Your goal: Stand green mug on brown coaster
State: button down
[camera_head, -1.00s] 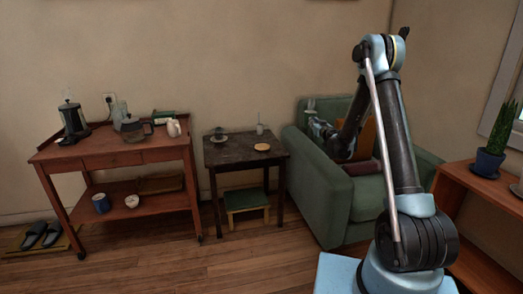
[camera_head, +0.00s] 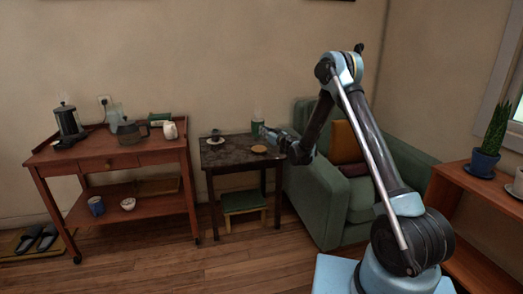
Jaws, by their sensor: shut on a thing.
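The green mug (camera_head: 257,126) is small in view, upright, with faint steam above it. My gripper (camera_head: 267,131) comes from the right and is shut on the mug. The mug appears over the dark side table, in line with and above the round brown coaster (camera_head: 259,149). A gap shows between the mug's lower edge and the coaster, so they look apart. The coaster lies flat near the table's right side with nothing seen on it. The fingertips are too small to make out clearly.
The dark side table (camera_head: 228,156) also bears a small dark item (camera_head: 215,135) at its back left. A green armchair (camera_head: 335,205) stands close to its right, under my arm.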

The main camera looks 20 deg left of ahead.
jog(key=shift+f, duration=4.4)
jog(key=c, duration=1.6)
grip_release()
jog(key=shift+d, duration=0.1)
